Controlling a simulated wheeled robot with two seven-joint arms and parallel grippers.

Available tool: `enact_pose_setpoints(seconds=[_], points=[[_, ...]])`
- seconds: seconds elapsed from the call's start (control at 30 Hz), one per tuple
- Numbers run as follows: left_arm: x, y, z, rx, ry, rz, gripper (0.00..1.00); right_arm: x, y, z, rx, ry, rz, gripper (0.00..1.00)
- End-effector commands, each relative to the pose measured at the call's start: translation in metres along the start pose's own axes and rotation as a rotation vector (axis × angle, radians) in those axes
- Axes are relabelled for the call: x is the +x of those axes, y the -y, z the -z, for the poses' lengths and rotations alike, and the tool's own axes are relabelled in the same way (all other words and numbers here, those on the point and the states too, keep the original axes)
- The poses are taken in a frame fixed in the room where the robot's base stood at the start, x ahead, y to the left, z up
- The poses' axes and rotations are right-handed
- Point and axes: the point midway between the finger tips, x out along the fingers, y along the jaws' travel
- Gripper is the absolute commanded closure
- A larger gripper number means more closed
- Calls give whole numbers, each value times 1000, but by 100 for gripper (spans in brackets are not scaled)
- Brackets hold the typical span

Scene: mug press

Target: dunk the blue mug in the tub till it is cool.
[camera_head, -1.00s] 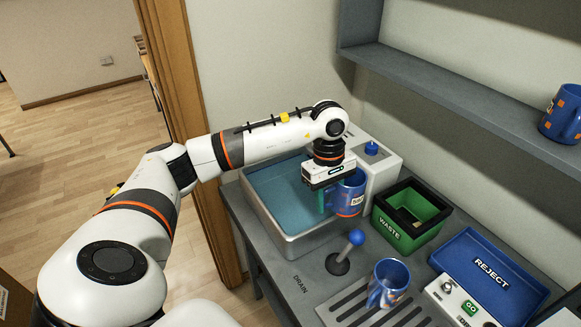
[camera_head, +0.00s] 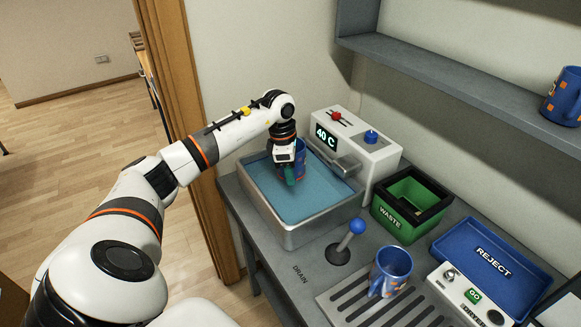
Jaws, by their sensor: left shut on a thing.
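My left gripper (camera_head: 290,177) is shut on a blue mug (camera_head: 300,158) with orange marks. It holds the mug over the far part of the tub (camera_head: 297,238), a metal basin of blue water (camera_head: 305,205). The gripper hides much of the mug, and I cannot tell how deep its bottom is in the water. Behind the tub, a white tap unit (camera_head: 367,150) has a display (camera_head: 325,137) reading 40 C. Another blue mug (camera_head: 390,272) stands on the drain grille, and one more (camera_head: 566,96) sits on the shelf. My right gripper is not in view.
A green waste bin (camera_head: 402,225) stands right of the tub. A blue-knobbed lever (camera_head: 356,227) stands in front. A blue reject tray (camera_head: 470,242) and a control box with a GO button (camera_head: 474,294) are at the right. A grey shelf (camera_head: 450,85) runs along the wall.

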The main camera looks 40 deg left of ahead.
Motion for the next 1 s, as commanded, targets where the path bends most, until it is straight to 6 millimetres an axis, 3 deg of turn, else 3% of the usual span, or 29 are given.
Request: enact_pose_setpoints(seconds=[0.7,1.0], points=[[74,0,-11,1,-1,1,100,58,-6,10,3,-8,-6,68],[96,0,-14,1,-1,2,100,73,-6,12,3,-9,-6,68]])
